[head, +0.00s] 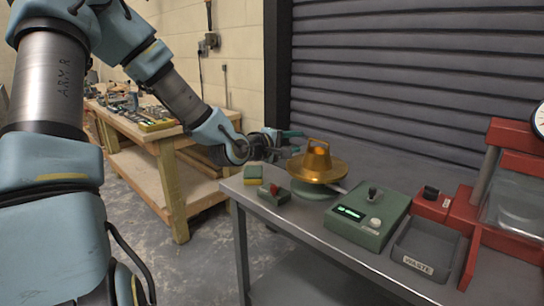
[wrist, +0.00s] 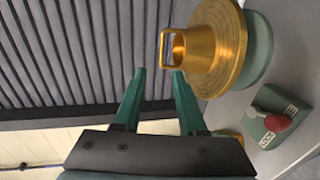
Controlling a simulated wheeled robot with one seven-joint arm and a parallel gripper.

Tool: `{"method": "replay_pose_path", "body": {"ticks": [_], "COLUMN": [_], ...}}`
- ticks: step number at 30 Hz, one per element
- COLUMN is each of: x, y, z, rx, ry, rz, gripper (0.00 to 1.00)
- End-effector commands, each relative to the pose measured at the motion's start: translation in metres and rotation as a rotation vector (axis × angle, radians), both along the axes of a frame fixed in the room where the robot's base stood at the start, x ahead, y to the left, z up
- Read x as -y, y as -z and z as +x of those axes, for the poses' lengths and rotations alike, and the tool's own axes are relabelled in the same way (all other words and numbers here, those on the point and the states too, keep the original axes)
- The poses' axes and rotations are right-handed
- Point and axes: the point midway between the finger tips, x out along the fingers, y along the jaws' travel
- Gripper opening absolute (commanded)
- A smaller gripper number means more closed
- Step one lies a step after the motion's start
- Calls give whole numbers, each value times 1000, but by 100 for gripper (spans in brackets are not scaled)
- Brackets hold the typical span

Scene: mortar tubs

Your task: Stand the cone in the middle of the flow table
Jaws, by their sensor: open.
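The brass cone (head: 316,157) stands upright on the round brass flow table (head: 333,173), its handle on top. In the wrist view the cone (wrist: 199,50) sits on the ringed disc of the flow table (wrist: 233,74), close to the middle; I cannot tell whether it is exactly centred. My gripper (head: 297,141) is just left of the cone at about handle height. In the wrist view its green fingers (wrist: 159,73) are apart and empty, with the tips just short of the cone's handle. The handle does not lie between the fingers.
A green control box (head: 368,218), a waste bin (head: 426,248) and a red press (head: 507,200) stand to the right. A wooden workbench (head: 150,135) is behind left.

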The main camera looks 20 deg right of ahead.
Motion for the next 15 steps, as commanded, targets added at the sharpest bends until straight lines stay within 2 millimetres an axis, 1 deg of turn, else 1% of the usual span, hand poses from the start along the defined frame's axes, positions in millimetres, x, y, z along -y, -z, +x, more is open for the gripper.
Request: {"method": "replay_pose_path", "body": {"ticks": [3, 5, 8, 11, 12, 14, 15], "x": [-1, -3, -19, -65, -93, -142, -175], "y": [0, 3, 25, 64, 79, 95, 100], "z": [-1, -1, -1, -3, -5, -12, -19], "rx": [0, 3, 31, 74, 85, 86, 74], "ry": [0, 0, 2, 13, 26, 52, 77], "rz": [1, 21, 164, 459, 603, 816, 946], "gripper": [40, 40, 40, 40, 40, 40, 40]}}
